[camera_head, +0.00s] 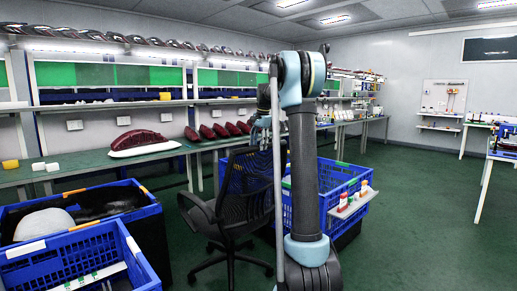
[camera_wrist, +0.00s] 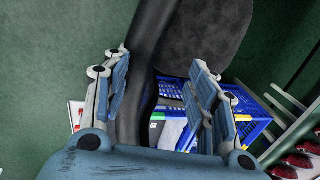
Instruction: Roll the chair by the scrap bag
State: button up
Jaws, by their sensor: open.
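The black office chair (camera_head: 240,190) with a mesh back stands in the middle of the head view, partly hidden behind my upright arm. My gripper (camera_head: 262,128) is partly hidden there, near the top of the chair back. In the wrist view my gripper (camera_wrist: 155,70) is open, its two fingers apart. A black curved bar of the chair (camera_wrist: 148,40) runs between the fingers; contact cannot be told. A wide dark chair part (camera_wrist: 205,30) lies beyond. I cannot surely pick out the scrap bag; a whitish lump (camera_head: 44,224) lies in a left container.
Blue crates stand at the front left (camera_head: 75,258) and behind my arm (camera_head: 335,180); one also shows in the wrist view (camera_wrist: 252,125). A long workbench (camera_head: 85,166) with red lamps (camera_head: 215,131) runs behind the chair. Green floor (camera_head: 420,220) is open at right.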

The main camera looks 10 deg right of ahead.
jog(key=shift+w+a+f, duration=0.1)
jog(key=shift+w+f, duration=0.05)
jog(key=shift+f, duration=0.5)
jog(key=shift+c, duration=0.6)
